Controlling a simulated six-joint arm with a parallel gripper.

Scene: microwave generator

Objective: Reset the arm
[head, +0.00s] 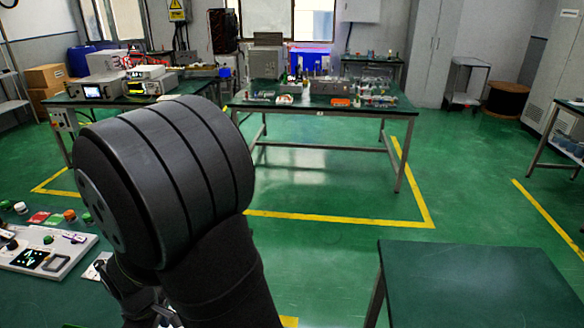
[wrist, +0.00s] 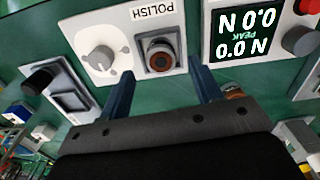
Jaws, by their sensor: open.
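My arm fills the left middle of the head view and hides much of the bench there. My gripper (wrist: 162,88) shows in the wrist view with its two blue fingers apart and nothing between them. Past the fingertips is a white panel with a round white knob (wrist: 99,57) and a dark round button with a reddish centre (wrist: 160,54), under an upside-down POLISH label (wrist: 157,12). To its right, a black display (wrist: 244,32) reads 0.0 N. I cannot tell whether the fingers touch the panel.
In the head view, a control panel (head: 72,250) lies on the green bench at lower left, with several coloured buttons behind it. An empty green table (head: 470,280) stands at lower right. A cluttered bench (head: 340,110) stands farther back. Green floor (head: 330,245) lies open between.

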